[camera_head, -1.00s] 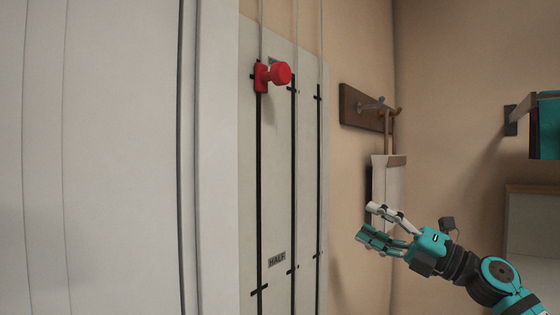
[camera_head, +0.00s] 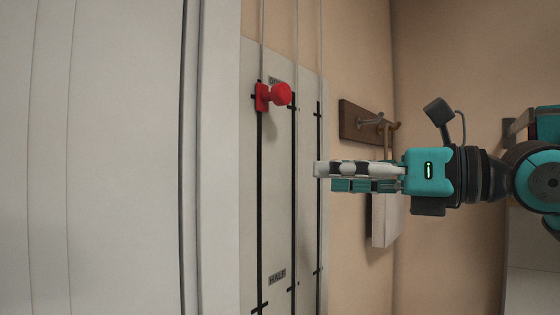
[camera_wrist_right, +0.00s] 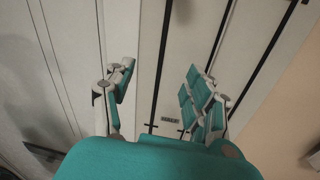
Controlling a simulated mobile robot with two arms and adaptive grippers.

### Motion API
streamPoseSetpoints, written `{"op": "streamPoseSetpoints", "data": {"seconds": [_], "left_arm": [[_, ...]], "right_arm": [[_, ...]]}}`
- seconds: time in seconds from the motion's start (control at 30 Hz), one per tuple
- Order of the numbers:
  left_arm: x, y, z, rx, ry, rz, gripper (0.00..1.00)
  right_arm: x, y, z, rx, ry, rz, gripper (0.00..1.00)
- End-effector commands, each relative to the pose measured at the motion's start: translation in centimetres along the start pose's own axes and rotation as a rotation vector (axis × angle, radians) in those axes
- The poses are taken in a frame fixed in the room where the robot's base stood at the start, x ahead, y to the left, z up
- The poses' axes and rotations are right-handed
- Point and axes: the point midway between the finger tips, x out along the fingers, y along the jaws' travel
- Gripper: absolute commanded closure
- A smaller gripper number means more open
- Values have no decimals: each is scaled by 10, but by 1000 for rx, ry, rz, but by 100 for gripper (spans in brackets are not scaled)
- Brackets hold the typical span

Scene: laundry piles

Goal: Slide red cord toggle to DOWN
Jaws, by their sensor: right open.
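The red cord toggle (camera_head: 273,96) has a round knob and sits near the top of the leftmost black track on the pale panel (camera_head: 274,190). A HALF label (camera_head: 277,277) is lower on the panel. My right gripper (camera_head: 322,178) is right of the toggle and lower than it, pointing left, apart from it and empty. In the right wrist view its fingers (camera_wrist_right: 157,88) are spread open, with the panel and a small label (camera_wrist_right: 170,120) beyond them. The toggle does not show in that view. A DOWN label is not readable. My left gripper is not in view.
A brown hook rack (camera_head: 366,122) is on the beige wall behind my right gripper, with a pale hanging item (camera_head: 386,222) below it. A large white panelled surface (camera_head: 110,160) fills the left. Two more black tracks run right of the toggle's track.

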Motion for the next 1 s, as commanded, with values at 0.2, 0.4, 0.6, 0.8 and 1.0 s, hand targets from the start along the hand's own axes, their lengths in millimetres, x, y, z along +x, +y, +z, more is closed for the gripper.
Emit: {"op": "streamPoseSetpoints", "data": {"seconds": [0.2, 0.4, 0.6, 0.8, 1.0], "left_arm": [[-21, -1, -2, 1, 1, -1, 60], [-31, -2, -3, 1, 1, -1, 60], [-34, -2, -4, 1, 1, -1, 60], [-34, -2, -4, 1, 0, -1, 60], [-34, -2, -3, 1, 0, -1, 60]], "right_arm": [[49, 1, 4, 2, 2, 2, 45], [79, 1, 3, 2, 0, 1, 45], [92, 0, 1, 1, -1, 1, 45], [93, 0, 0, 1, -1, 0, 45], [92, 0, 0, 1, -1, 0, 62]]}}
